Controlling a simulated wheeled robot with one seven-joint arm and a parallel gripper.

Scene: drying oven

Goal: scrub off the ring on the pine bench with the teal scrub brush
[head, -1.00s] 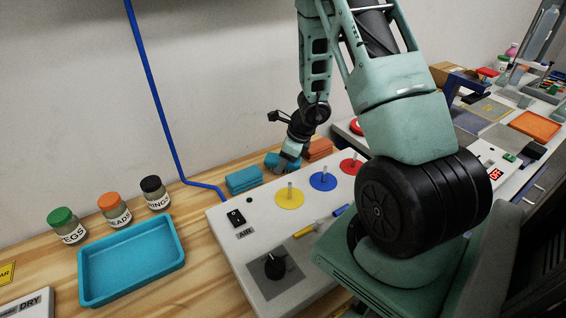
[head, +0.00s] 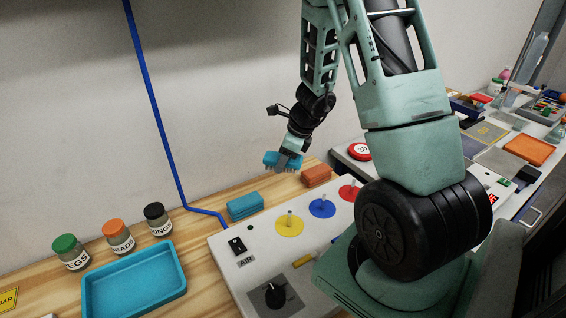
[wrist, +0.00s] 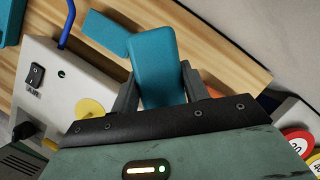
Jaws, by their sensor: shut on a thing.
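My gripper (head: 289,160) is shut on the teal scrub brush (head: 283,159) and holds it above the back of the pine bench (head: 205,222), near the wall. In the wrist view the brush (wrist: 156,62) sits between the two fingers, its back toward the camera. In the head view its bristles point down, clear of the bench. I cannot make out a ring mark on the visible wood in either view.
A blue tray (head: 135,283) and several lidded jars (head: 118,236) stand at left. A blue cable (head: 157,105) runs down the wall.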

